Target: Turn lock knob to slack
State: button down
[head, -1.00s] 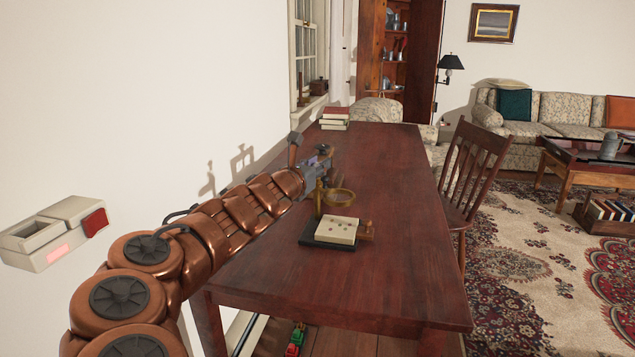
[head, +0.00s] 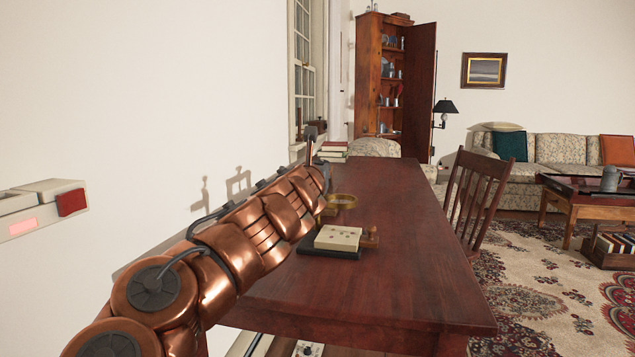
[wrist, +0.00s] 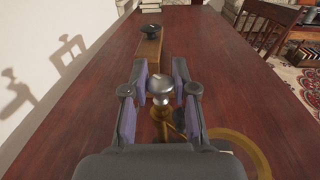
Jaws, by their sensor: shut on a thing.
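In the wrist view a rounded silver knob (wrist: 159,84) sits on top of a brass post (wrist: 162,112), between the purple-padded fingers of my gripper (wrist: 160,68). My gripper is shut on this knob. A brass ring (wrist: 245,150) reaches out from the post to the lower right; it also shows in the head view (head: 342,201). In the head view my arm hides the gripper, the knob and most of the post. I cannot read how the knob is turned.
A pale block (head: 338,238) rests on a black base (head: 328,252) on the red-brown table (head: 400,285). Beyond my fingers is a wooden piece with a dark round top (wrist: 150,28). Books (head: 333,150) lie at the far end. A wall is left, a chair (head: 477,190) right.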

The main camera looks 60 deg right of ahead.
jog(key=shift+f+n+t+y+b, duration=0.2)
jog(key=shift+n+t+y+b, duration=0.1)
jog(key=shift+n+t, duration=0.15)
jog(key=shift+r+n+t+y, duration=0.1)
jog(key=shift+n+t+y, duration=0.3)
jog(key=shift+t, duration=0.15)
jog(key=n+t, duration=0.1)
jog(key=t+y, duration=0.1)
jog(key=shift+r+n+t+y+p, duration=0.2)
jog(key=shift+n+t+y+p, duration=0.1)
jog(key=shift+n+p, duration=0.1)
jog(key=n+t+y+p, duration=0.2)
jog(key=y+p, duration=0.1)
jog(key=shift+r+n+t, duration=0.2)
jog(key=shift+n+t, duration=0.15)
jog(key=shift+t, duration=0.05)
jog(key=n+t+y+p, duration=0.1)
jog(key=y+p, duration=0.1)
jog(key=shift+w+n+y+p, duration=0.15)
jog(key=shift+n+y+p, duration=0.15)
jog(key=shift+n+p, duration=0.1)
jog(key=shift+f+t, duration=0.1)
jog(key=shift+t, duration=0.2)
jog(key=c, duration=0.9)
grip_release()
jog(key=shift+f, duration=0.1)
